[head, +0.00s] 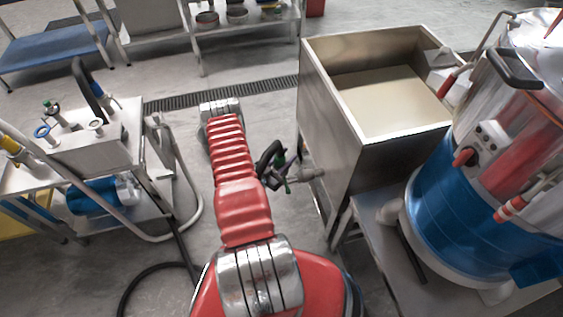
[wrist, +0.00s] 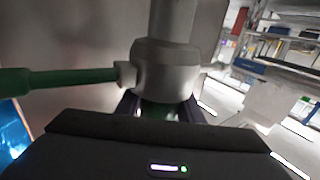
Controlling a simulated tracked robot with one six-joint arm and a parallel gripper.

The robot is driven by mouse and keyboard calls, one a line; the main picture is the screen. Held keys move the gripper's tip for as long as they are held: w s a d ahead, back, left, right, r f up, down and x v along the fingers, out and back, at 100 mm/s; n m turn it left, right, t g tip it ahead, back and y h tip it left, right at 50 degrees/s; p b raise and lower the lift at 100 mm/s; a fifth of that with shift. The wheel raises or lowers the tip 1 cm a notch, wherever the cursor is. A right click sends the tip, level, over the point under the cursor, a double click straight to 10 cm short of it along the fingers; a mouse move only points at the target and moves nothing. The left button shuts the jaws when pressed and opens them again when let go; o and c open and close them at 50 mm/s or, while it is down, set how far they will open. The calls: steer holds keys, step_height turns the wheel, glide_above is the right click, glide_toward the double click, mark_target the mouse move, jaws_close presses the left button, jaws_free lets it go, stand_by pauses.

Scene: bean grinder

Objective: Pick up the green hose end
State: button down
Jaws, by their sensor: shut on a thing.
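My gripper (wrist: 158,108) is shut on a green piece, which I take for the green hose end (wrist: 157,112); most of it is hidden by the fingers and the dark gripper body. A grey metal fitting (wrist: 165,68) sits right at this piece, with a green bar (wrist: 65,80) sticking out to its left. I cannot tell whether the hose end is joined to the fitting. In the head view my gripper (head: 279,180) is small and dark, beside the tank's outlet pipe (head: 306,175), with bits of green at it.
The steel tank (head: 345,160) with pale liquid stands close to the right of my gripper. A blue and steel drum (head: 470,190) is at the far right. A cart (head: 85,150) with a pump stands left, and a black hose (head: 150,270) lies on the floor.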

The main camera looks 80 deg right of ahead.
steer(key=shift+r, duration=0.1)
step_height(320, 180, up, 10)
stand_by(0.7)
